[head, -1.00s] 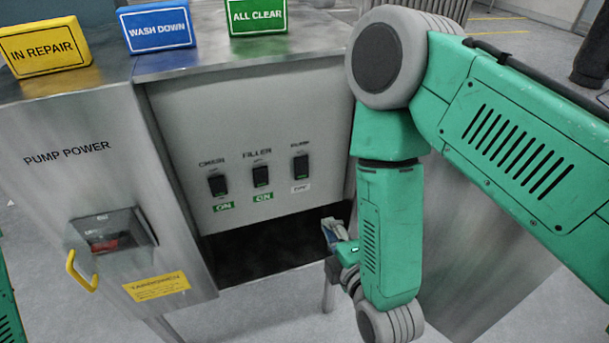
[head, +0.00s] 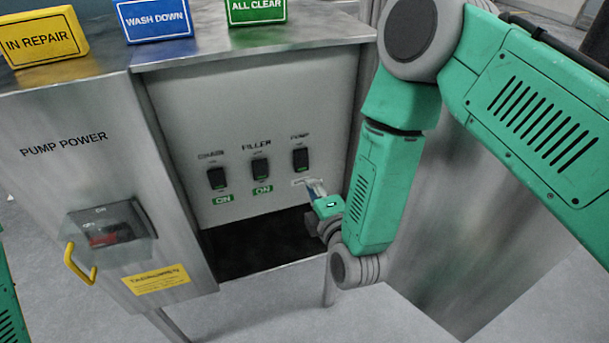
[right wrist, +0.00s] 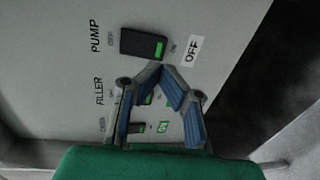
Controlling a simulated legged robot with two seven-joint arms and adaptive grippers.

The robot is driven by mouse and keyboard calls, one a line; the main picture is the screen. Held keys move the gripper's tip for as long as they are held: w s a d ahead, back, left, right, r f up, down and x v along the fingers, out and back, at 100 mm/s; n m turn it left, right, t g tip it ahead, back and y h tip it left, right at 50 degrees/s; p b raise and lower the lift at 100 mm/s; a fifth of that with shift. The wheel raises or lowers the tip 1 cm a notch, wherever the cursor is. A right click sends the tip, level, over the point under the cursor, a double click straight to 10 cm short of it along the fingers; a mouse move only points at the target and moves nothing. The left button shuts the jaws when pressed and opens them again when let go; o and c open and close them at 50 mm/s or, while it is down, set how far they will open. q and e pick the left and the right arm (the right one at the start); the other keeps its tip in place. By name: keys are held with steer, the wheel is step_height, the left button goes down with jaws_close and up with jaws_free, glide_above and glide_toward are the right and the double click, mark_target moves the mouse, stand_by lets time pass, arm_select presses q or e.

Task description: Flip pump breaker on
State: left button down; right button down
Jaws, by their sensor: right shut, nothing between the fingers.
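The pump breaker (head: 300,160) is the rightmost of three black rocker switches on the grey panel. In the right wrist view the pump breaker (right wrist: 143,43) shows under the word PUMP, with a green mark at one end. A white OFF label (right wrist: 190,50) sits beside it. My right gripper (head: 313,186) is just below the pump breaker, near its label, and partly covers that label. In the right wrist view its blue-padded fingers (right wrist: 168,72) are shut and empty, close to the breaker's lower side. I cannot tell whether they touch the panel. My left gripper is out of view.
The chain breaker (head: 217,179) and filler breaker (head: 261,169) have green ON labels. A pump power box (head: 112,236) with a yellow handle (head: 79,264) is at left. Yellow, blue and green signs stand on the cabinet top. A dark opening (head: 265,244) lies below the panel.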

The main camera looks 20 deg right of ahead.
mark_target(302, 169)
steer(key=shift+w+a+f+b, duration=0.1)
steer(key=shift+w+f+b, duration=0.1)
steer(key=shift+w, duration=1.1)
steer(key=shift+w+f+b, duration=0.1)
steer(key=shift+w+f, duration=0.05)
steer(key=shift+w, duration=1.1)
